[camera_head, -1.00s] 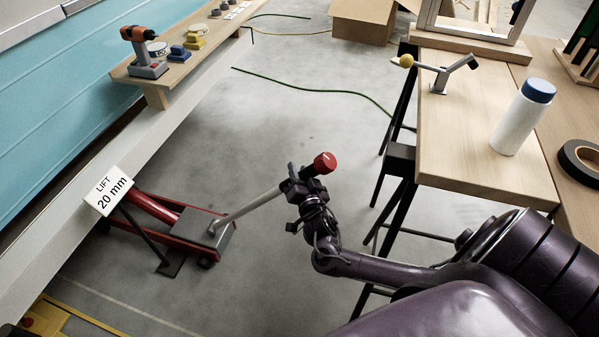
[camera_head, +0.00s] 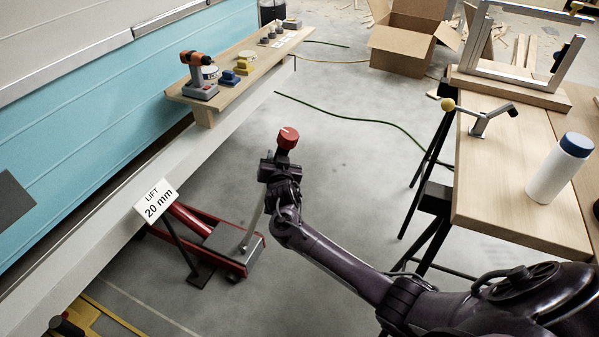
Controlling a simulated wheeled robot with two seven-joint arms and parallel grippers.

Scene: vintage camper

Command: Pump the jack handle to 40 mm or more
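The red floor jack (camera_head: 215,242) stands on the floor beside the camper's lower edge. Its grey handle (camera_head: 252,218) rises steeply from the jack and ends in a red knob (camera_head: 287,138). My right gripper (camera_head: 280,172) is shut on the handle just below the knob; the fingers partly hide the handle there. A white sign (camera_head: 156,200) reads "LIFT 20 mm" in front of the jack. My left gripper is not in view.
A wooden shelf (camera_head: 240,62) along the camper holds a drill (camera_head: 198,75) and small items. A workbench (camera_head: 500,190) at right carries a white bottle (camera_head: 560,168) and a metal lever tool (camera_head: 480,118). Open floor lies between, crossed by a green cable (camera_head: 350,115).

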